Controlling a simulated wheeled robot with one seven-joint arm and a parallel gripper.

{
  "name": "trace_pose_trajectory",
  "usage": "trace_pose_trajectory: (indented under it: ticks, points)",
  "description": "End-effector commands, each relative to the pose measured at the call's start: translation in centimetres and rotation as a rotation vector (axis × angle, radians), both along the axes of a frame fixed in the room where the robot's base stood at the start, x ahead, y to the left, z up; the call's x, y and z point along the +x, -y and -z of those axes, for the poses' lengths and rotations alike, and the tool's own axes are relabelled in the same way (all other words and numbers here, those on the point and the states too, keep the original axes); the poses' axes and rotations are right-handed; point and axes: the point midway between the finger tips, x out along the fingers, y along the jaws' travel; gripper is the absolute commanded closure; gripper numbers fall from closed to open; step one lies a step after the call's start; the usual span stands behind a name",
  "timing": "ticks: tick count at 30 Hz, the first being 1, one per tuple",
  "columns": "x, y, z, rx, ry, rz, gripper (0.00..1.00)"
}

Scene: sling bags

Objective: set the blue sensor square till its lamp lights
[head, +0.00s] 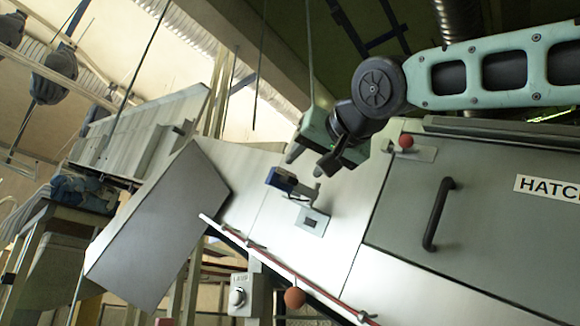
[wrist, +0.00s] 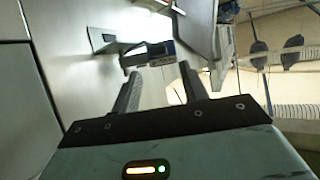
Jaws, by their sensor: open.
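The blue sensor (head: 281,179) is a small block with a grey bracket part, on the pale sloped panel (head: 285,225). It looks tilted, and I cannot make out a lit lamp on it. A small plate with a dark window (head: 313,221) is just below and to its right. My gripper (head: 305,164) is open and empty, with its fingers just above and right of the sensor. In the wrist view the sensor (wrist: 160,51) lies just beyond the open fingertips of my gripper (wrist: 158,76), roughly between them, and no contact shows.
A closed hatch (head: 480,235) with a dark handle (head: 437,214) fills the right. A grey chute (head: 160,230) juts out left.

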Motion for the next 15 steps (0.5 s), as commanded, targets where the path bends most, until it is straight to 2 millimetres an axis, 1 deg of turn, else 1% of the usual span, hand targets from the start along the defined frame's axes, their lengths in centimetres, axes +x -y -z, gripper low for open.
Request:
trace_pose_trajectory:
  ticks: [1,6,10,15]
  points:
    - [1.1,-0.6,-0.5,-0.003,-0.004,0.001,0.56]
    - [4.1,-2.0,-0.4,-0.004,-0.004,0.001,0.56]
    - [5.7,-2.8,-0.3,-0.003,-0.003,0.000,0.56]
    - [6.9,-3.3,-0.1,-0.002,-0.002,0.000,0.56]
